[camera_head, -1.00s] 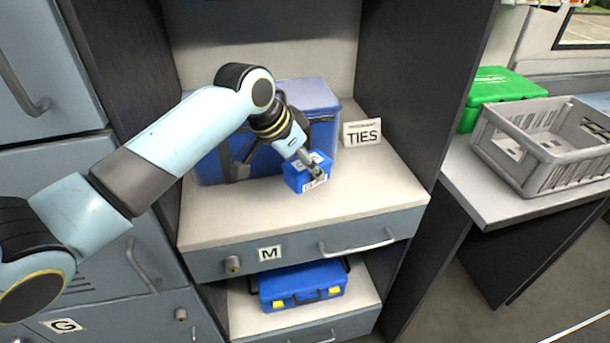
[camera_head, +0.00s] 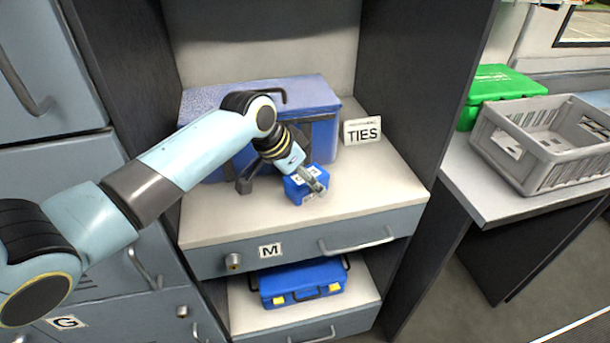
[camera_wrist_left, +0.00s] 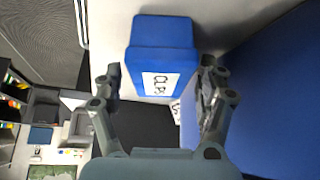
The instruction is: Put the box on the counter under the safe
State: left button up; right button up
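A small blue box (camera_head: 300,190) with a white label stands on the pale shelf top above the drawer marked M. It also shows in the left wrist view (camera_wrist_left: 160,45), its labelled side towards the gripper. My left gripper (camera_head: 318,180) is at the box. In the wrist view its fingers (camera_wrist_left: 160,66) are spread apart, with the box between and just beyond the tips and a narrow gap on each side. No safe is recognisable in these views, and I cannot tell which surface is the counter under it. My right gripper is not in view.
A large blue case (camera_head: 310,95) stands behind the box, with a TIES sign (camera_head: 362,131) beside it. A blue toolbox (camera_head: 300,283) is on the shelf below. On the right, a worktop (camera_head: 465,185) carries a grey crate (camera_head: 545,170) and a green box (camera_head: 500,90).

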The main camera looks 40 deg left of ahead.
pick_arm(q)
jog(key=v, duration=1.2)
jog(key=shift+r, duration=0.15)
